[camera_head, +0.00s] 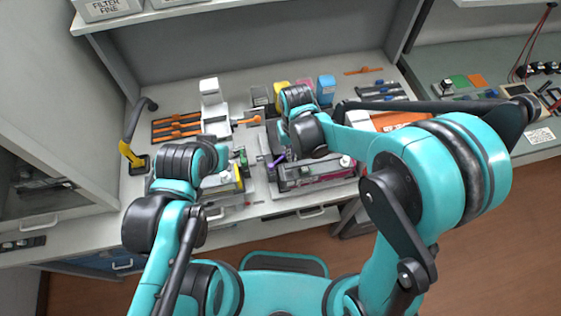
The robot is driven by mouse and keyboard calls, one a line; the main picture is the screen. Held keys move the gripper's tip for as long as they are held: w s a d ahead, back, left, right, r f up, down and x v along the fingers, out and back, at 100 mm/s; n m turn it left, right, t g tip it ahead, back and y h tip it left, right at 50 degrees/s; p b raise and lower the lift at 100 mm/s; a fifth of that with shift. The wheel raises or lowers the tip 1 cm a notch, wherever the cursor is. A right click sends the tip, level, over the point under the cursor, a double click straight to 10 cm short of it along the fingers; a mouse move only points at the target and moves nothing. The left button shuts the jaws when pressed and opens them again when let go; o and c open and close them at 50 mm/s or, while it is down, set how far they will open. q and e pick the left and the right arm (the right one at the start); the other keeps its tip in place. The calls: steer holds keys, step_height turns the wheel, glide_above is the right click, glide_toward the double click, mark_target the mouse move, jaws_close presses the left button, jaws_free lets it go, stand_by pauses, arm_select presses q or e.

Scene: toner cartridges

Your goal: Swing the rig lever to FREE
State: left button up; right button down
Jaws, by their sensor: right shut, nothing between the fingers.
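A grey rig (290,188) with a magenta part (330,178) sits on the bench at the centre. A purple handle-like piece (277,160) sticks up at its left side; I cannot tell whether it is the rig lever, and no FREE marking is readable. My right gripper (284,148) is above the rig's back left, close to the purple piece, shut and empty, largely hidden by its own wrist. My left arm reaches over a second unit (238,180) on the left; its fingers are hidden behind the wrist.
A white stepped block (211,98), orange tools in a dark tray (175,130), yellow (282,88) and blue (326,88) cartridges stand at the back. A yellow and black lamp-like stand (130,152) is at the left.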

steer(key=shift+w, duration=0.1)
steer(key=shift+w+a, duration=0.25)
steer(key=shift+w, duration=0.1)
stand_by(0.3)
steer(key=shift+w+a, duration=0.35)
steer(key=shift+w, duration=0.05)
